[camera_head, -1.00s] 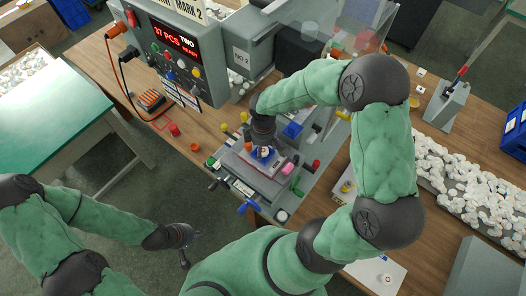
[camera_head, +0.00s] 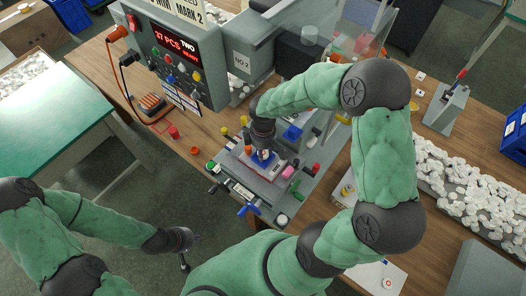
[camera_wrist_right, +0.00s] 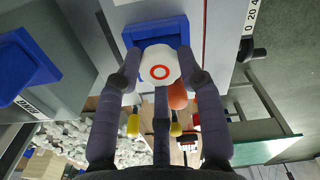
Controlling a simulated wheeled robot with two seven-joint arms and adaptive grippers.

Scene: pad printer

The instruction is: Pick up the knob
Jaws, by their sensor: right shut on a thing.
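The knob (camera_wrist_right: 162,66) is a white, lobed piece with a red ring printed on its face. In the right wrist view it is between the fingers of my right gripper (camera_wrist_right: 163,82), which is shut on it. The knob is at a blue holder (camera_wrist_right: 153,32); I cannot tell whether they touch. In the head view, my right gripper (camera_head: 263,150) points down over the printer's fixture and mostly hides the knob. My left gripper (camera_head: 186,250) hangs over the floor at the lower left, away from the table; its fingers are too small to read.
The printer's control box (camera_head: 180,60) stands behind and to the left. Coloured handles and a blue lever (camera_head: 248,209) surround the fixture. A tray of white pieces (camera_head: 470,185) lies at the right. A white card (camera_head: 372,274) with a red ring mark is near the front edge.

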